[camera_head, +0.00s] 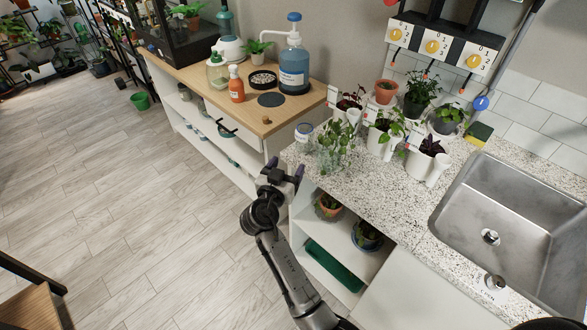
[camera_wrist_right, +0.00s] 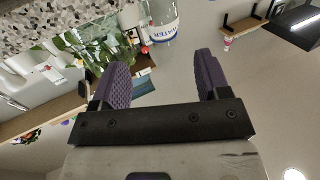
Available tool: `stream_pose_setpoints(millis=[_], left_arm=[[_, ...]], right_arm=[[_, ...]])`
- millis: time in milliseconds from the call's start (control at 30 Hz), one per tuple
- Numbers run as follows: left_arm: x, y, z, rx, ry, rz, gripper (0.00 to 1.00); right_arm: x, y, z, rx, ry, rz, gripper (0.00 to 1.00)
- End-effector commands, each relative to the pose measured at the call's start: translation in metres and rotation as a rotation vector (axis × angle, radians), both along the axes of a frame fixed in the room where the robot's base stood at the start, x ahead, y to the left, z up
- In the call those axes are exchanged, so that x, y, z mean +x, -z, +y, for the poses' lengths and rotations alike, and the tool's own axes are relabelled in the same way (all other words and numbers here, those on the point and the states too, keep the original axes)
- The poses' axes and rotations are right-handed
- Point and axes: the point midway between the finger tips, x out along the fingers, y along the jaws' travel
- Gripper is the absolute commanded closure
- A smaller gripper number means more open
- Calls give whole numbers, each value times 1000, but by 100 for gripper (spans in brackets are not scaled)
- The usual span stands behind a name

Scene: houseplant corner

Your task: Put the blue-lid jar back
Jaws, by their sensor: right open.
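A small jar with a greyish-blue lid (camera_head: 304,131) stands at the left end of the speckled counter (camera_head: 400,228), beside a glass of leafy cuttings (camera_head: 334,150). My right gripper (camera_head: 284,169) is in front of the counter's left end, apart from the jar. Its purple fingers are spread with nothing between them, as the right wrist view also shows (camera_wrist_right: 160,68). A labelled clear container (camera_wrist_right: 163,20), seemingly the jar, is cut off at the top of that view. Its lid cannot be made out there. My left gripper is not in view.
A wooden shelf unit (camera_head: 190,78) at the back holds a blue pump bottle (camera_head: 293,68), an orange bottle (camera_head: 236,88) and a dark round mat (camera_head: 271,99). White pots with plants (camera_head: 382,140) line the counter's back. A sink (camera_head: 510,215) is at right.

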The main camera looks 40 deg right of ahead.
Motion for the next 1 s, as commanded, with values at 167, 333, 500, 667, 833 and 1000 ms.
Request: stream_pose_setpoints(millis=[167,333,500,667,833,1000], left_arm=[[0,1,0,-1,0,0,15],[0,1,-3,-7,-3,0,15],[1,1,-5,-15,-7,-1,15],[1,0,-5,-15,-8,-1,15],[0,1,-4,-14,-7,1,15],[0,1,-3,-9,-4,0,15]], right_arm=[[-3,0,2,0,0,0,31],[-15,16,-2,25,-3,40,31],[-72,80,-8,152,-64,238,31],[-151,146,11,311,-253,537,31],[-236,187,53,443,-547,848,31],[-307,198,94,522,-830,1070,31]])
